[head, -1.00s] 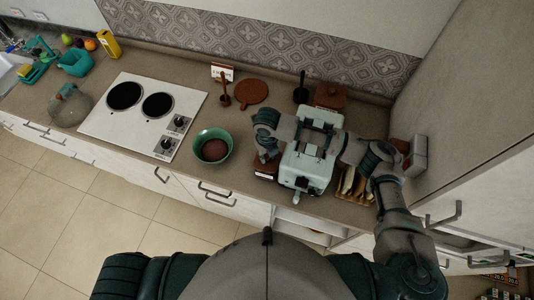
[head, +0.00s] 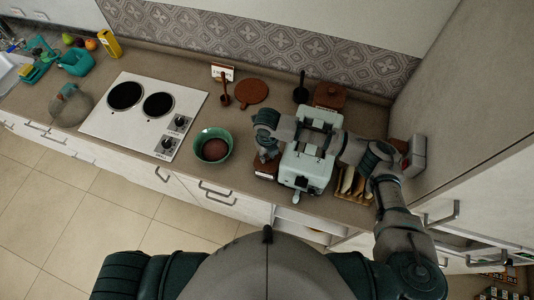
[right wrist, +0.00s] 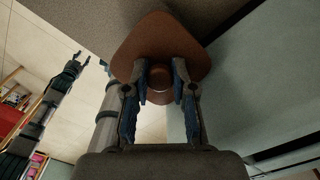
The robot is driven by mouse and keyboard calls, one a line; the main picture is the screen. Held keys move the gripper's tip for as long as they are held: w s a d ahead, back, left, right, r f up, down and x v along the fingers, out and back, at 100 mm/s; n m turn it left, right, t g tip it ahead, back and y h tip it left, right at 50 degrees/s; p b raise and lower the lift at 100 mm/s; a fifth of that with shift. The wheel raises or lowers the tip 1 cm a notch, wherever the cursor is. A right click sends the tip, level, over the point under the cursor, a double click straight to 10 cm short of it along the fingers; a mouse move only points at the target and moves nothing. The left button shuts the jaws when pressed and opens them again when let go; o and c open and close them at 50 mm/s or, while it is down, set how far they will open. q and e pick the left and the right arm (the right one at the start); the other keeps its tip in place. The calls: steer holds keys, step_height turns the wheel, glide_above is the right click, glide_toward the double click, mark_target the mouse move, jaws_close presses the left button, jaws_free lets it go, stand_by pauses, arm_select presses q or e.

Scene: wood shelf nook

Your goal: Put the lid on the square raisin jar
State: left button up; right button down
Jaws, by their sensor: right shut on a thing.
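My right gripper (head: 268,150) is over the front of the counter, right of the green bowl. In the right wrist view its fingers (right wrist: 165,88) are shut on the knob of a brown, rounded-square lid (right wrist: 150,42). A brown jar with a pale label (head: 264,172) stands on the counter just below this gripper in the head view, partly hidden by it. I cannot tell whether the lid touches the jar. My left gripper (right wrist: 80,62) shows small at the left of the right wrist view, with its fingers apart and nothing between them; the head view does not show it.
The green bowl (head: 212,146) with brown contents stands left of the jar. A closed brown square container (head: 329,95) and a round brown board (head: 252,92) are at the back. The white cooktop (head: 142,117) is further left. A wooden tray (head: 354,184) is at right.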

steer(key=shift+c, duration=2)
jaws_free()
step_height(320, 180, up, 3)
steer(key=p, duration=0.2)
steer(key=shift+f+p, duration=0.15)
steer(key=shift+p, duration=0.15)
steer(key=shift+r, duration=2.15)
